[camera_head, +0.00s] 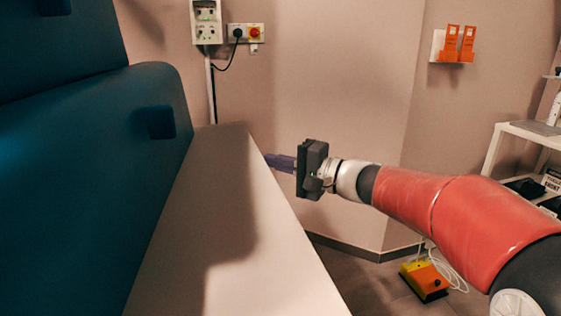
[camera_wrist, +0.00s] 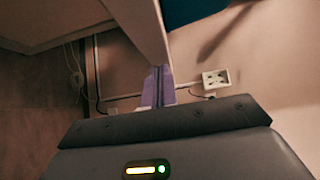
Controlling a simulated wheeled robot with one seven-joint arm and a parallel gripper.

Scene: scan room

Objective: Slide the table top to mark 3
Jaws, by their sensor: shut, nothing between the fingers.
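The table top (camera_head: 215,235) is a long pale slab running from the near edge to the back wall, beside a large dark blue body. My gripper (camera_head: 268,160) is shut and empty, its purple fingers pointing left at the right edge of the slab near its far end. In the wrist view the shut fingers (camera_wrist: 159,70) are at the end of a pale strip (camera_wrist: 146,25), which looks like the table's edge. I cannot tell whether they touch it. No numbered marks can be made out in either view.
The blue body (camera_head: 90,190) rises along the table's left side. A yellow-orange pedal (camera_head: 424,280) lies on the floor. A white shelf (camera_head: 530,133) stands at right.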

